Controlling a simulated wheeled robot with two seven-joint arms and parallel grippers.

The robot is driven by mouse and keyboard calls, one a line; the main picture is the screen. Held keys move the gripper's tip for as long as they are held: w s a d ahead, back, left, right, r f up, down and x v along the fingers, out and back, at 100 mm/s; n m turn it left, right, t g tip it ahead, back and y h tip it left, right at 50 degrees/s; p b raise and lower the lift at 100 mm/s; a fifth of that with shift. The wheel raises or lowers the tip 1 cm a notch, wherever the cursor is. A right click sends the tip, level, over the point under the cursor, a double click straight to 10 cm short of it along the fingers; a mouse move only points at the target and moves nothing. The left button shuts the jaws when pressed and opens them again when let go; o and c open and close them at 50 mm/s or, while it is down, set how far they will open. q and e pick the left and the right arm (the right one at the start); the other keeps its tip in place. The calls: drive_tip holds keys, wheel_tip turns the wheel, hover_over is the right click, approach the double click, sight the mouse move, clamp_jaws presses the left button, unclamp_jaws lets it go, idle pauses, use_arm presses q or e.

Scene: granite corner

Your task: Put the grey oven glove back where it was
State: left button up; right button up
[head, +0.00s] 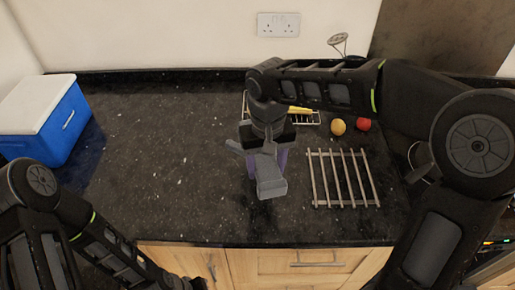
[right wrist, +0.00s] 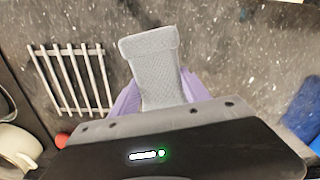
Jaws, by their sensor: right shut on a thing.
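The grey oven glove (head: 270,182) is held by my right gripper (head: 266,160) over the middle of the dark counter, near its front edge. In the right wrist view the glove (right wrist: 155,72) sticks out between the purple fingers (right wrist: 160,98), its cuff-like end pointing away from the gripper. The gripper is shut on it. Whether the glove touches the counter, I cannot tell. My left arm shows at the lower left, but its gripper fingers are out of the picture.
A slatted metal rack (head: 343,178) lies right of the glove. Behind are a yellow fruit (head: 338,127), a red fruit (head: 363,124) and a wire rack (head: 312,120) with bananas (head: 299,109). A blue cool box (head: 40,128) stands far left. The counter's left middle is clear.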

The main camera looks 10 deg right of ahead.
drive_tip(key=shift+s+r, duration=0.1)
drive_tip(key=shift+s, duration=0.15)
drive_tip(key=shift+w+f, duration=0.15)
drive_tip(key=shift+f, duration=0.1)
wheel_tip(320, 180, down, 9)
drive_tip(key=b, duration=0.7)
drive_tip(key=o, duration=1.6)
drive_tip(key=shift+o, duration=0.3)
drive_tip(key=o, duration=0.4)
drive_tip(key=shift+r, duration=0.1)
